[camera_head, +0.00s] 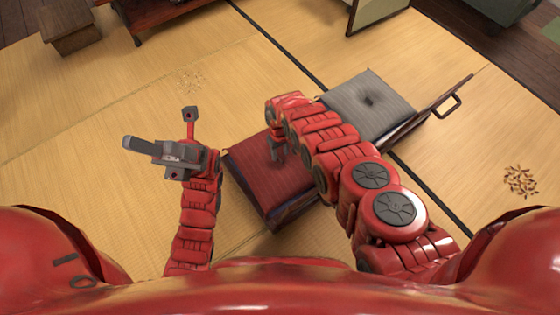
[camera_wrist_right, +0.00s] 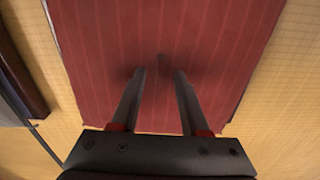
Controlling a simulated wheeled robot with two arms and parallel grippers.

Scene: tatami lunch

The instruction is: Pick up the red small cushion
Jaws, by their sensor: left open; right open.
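The red small cushion (camera_head: 252,165) is a flat striped square, left of the grey cushion in the head view. Its front edge sits over a dark side, and my right arm covers part of its right side. In the right wrist view the cushion (camera_wrist_right: 100,45) fills the upper middle. My right gripper (camera_head: 277,147) is open over the cushion, pointing down at it. Its two fingers (camera_wrist_right: 160,72) show apart against the red cloth, with dark shadows near the tips; whether they touch it I cannot tell. My left gripper (camera_head: 160,128) is open and empty above the mat, left of the cushion.
A grey cushion (camera_head: 368,104) with a dark centre spot lies right of the red one, beside a dark wooden piece with a handle (camera_head: 447,103). Low wooden furniture (camera_head: 68,28) stands at the back left. The tatami (camera_head: 75,130) on the left is clear.

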